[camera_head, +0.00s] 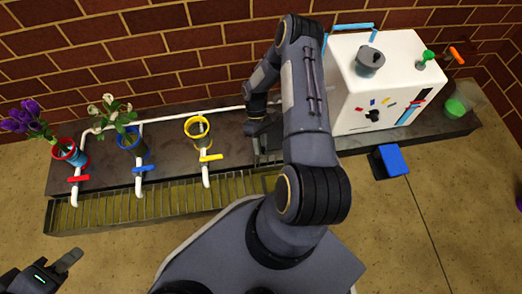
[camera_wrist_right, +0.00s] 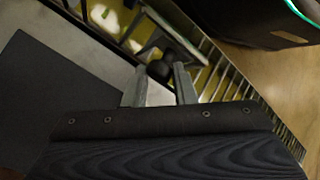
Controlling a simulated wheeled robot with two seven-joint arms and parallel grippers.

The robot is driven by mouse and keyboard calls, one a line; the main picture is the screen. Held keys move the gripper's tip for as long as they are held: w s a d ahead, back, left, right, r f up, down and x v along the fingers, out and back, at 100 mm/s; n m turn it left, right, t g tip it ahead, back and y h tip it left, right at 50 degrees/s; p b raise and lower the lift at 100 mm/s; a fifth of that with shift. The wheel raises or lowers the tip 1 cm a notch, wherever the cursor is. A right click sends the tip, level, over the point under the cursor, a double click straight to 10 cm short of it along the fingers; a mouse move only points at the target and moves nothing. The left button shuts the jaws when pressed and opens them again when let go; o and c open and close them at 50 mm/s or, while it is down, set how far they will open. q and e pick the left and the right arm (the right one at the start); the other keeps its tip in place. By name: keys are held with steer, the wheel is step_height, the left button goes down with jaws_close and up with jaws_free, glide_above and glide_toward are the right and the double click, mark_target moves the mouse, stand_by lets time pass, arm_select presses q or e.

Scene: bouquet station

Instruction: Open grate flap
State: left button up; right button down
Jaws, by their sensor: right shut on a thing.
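The slatted grate (camera_head: 130,210) runs along the front of the dark counter, and its slats also show in the right wrist view (camera_wrist_right: 228,85). My right gripper (camera_head: 259,150) reaches down to the counter near the grate's right end. In the right wrist view its two fingers (camera_wrist_right: 158,84) are shut on a small dark round knob (camera_wrist_right: 160,70). The flap is largely hidden by my right arm and gripper, and I cannot tell how far it is raised. My left gripper (camera_head: 68,262) is at the lower left, away from the grate, its fingers only partly visible.
Red (camera_head: 66,150), blue (camera_head: 130,140) and yellow (camera_head: 198,128) ringed holders stand along the counter behind white taps; the red and blue ones hold flowers. A white box (camera_head: 385,70) stands at right. A blue-topped block (camera_head: 392,160) is by the counter's front edge.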

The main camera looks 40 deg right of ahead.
steer(key=shift+d+f, duration=0.3)
steer(key=shift+d, duration=0.25)
steer(key=c, duration=1.2)
jaws_free()
steer(key=shift+s, duration=0.15)
steer(key=shift+a, duration=0.1)
steer(key=shift+r, duration=0.1)
steer(key=p+v, duration=0.2)
steer(key=v, duration=0.6)
